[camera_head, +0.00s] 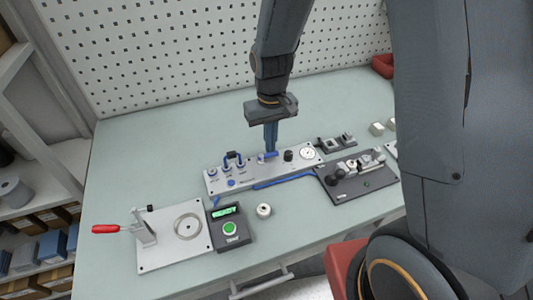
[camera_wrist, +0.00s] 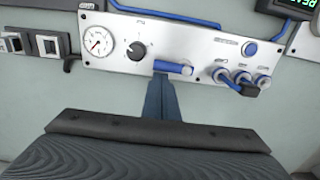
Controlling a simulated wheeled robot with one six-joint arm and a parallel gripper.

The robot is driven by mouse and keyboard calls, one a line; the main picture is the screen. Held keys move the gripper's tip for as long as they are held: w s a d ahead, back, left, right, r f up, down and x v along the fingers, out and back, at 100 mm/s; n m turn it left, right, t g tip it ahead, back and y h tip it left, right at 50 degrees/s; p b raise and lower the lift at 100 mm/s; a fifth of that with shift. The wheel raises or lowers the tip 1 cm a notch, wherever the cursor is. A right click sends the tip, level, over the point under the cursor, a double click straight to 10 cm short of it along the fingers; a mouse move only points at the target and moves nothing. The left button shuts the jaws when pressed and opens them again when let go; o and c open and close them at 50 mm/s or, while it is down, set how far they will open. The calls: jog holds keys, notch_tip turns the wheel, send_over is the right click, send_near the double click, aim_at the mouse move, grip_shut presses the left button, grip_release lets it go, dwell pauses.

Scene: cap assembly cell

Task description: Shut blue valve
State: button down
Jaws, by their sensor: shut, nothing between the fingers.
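The blue valve is a short blue lever handle (camera_head: 267,156) on the light metal panel (camera_head: 217,184) in the middle of the table. In the wrist view the handle (camera_wrist: 174,67) lies roughly along the panel's length, with a pale round end at its right. My gripper (camera_head: 271,149) points down at the panel, fingers together and empty. In the wrist view its fingertips (camera_wrist: 161,78) are right at the handle's left part, and I cannot tell whether they touch it. The fingers hide part of the handle in the head view.
On the panel are a black knob (camera_wrist: 136,50), a round gauge (camera_wrist: 98,41) and several blue fittings (camera_wrist: 242,77), one with a black piece. A blue tube (camera_head: 285,181) runs along its front.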

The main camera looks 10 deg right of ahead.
aim_at(275, 155)
jog(key=shift+f, duration=0.4)
jog(key=shift+r, duration=0.35)
jog(key=shift+s+p, duration=0.1)
jog(key=shift+p, duration=0.25)
dwell(0.3)
jog(key=shift+s+d, duration=0.1)
jog(key=shift+s, duration=0.3)
jog(key=shift+s+p, duration=0.1)
jog(key=shift+p, duration=0.2)
jog(key=shift+s+d, duration=0.2)
jog(key=shift+s, duration=0.15)
jog(key=shift+s+p, duration=0.15)
jog(key=shift+p, duration=0.2)
jog(key=shift+s, duration=0.35)
